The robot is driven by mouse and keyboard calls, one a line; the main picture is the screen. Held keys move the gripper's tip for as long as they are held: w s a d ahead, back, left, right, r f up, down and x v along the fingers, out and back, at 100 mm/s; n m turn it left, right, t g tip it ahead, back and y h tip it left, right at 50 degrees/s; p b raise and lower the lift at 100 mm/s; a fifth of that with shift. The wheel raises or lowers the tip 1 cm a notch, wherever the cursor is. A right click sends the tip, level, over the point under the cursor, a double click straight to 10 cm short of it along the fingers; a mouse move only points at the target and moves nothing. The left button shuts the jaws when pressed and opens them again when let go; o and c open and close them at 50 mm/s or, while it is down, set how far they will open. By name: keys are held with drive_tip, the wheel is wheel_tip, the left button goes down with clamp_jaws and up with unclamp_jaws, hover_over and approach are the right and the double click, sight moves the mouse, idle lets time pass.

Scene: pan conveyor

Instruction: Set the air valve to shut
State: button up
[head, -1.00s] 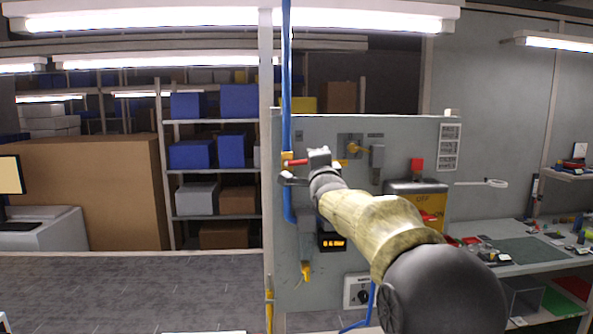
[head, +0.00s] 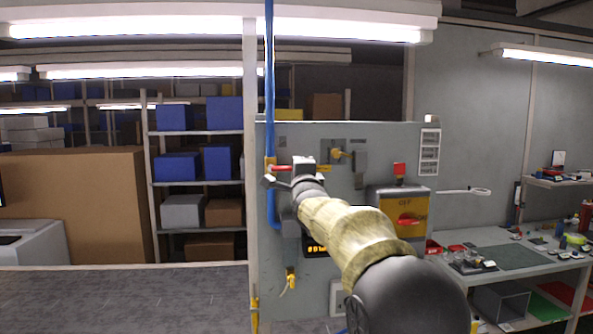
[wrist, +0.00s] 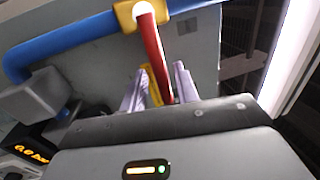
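The air valve has a yellow body (head: 270,163) on a vertical blue pipe and a red lever (head: 281,168). In the head view the lever points right, across the pipe. In the wrist view the yellow body (wrist: 138,14) is at the top and the red lever (wrist: 153,50) runs down, square to the blue pipe (wrist: 75,38). My gripper (wrist: 160,88) is at the lever's free end, its two pale fingers apart on either side of it. The right finger looks close to the lever; contact cannot be told. In the head view my gripper (head: 284,178) is just below the lever.
The valve is on a grey panel (head: 385,145). A pressure display (wrist: 32,155), seeming to read 0.0 bar, is lower left in the wrist view. Right of my arm is a yellow-grey switch box (head: 400,205). A workbench (head: 500,250) stands further right.

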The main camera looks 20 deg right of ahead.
drive_tip(key=shift+s+a, duration=0.1)
drive_tip(key=b+v, duration=0.7)
drive_tip(key=v, duration=1)
drive_tip(key=shift+s, duration=0.1)
drive_tip(key=a+f+n+g+y+p, duration=0.15)
drive_tip(key=f+n+g, duration=0.3)
drive_tip(key=f, duration=0.75)
drive_tip(key=a+f+n+g+y+p, duration=0.1)
drive_tip(key=a+f+n+g+y, duration=0.25)
drive_tip(key=f, duration=0.85)
drive_tip(key=s+a+f+n+g+p, duration=0.3)
drive_tip(key=s+f+n+g, duration=0.6)
drive_tip(key=s+f, duration=0.9)
drive_tip(key=s+n, duration=0.1)
drive_tip(key=n, duration=0.2)
drive_tip(key=shift+a+f+n+h, duration=0.3)
drive_tip(key=shift+a+f+h, duration=0.1)
